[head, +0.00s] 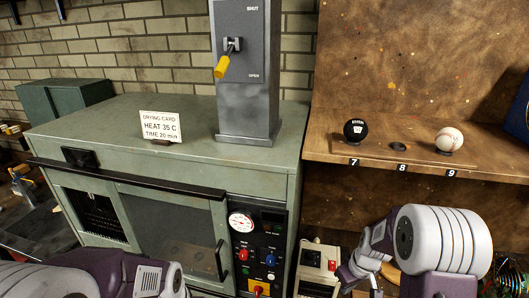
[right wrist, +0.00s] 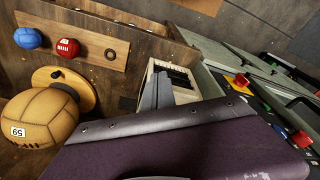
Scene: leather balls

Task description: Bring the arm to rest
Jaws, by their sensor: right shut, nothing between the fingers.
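My right arm (head: 440,240) comes in from the lower right of the head view, bent, with its white and purple links in front of the shelf unit. My right gripper (head: 347,284) is low in the head view, partly cut off by the bottom edge. It is shut and empty. In the right wrist view its grey fingers (right wrist: 156,92) show beyond the purple casing. My left arm (head: 110,275) lies along the bottom left of the head view; its gripper is out of view.
A green drying oven (head: 185,187) with a dial and switches fills the middle. A grey lever box (head: 246,100) stands on it. A black ball (head: 355,131) and a white ball (head: 449,139) sit on the shelf. A tan ball (right wrist: 42,118) shows in the right wrist view.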

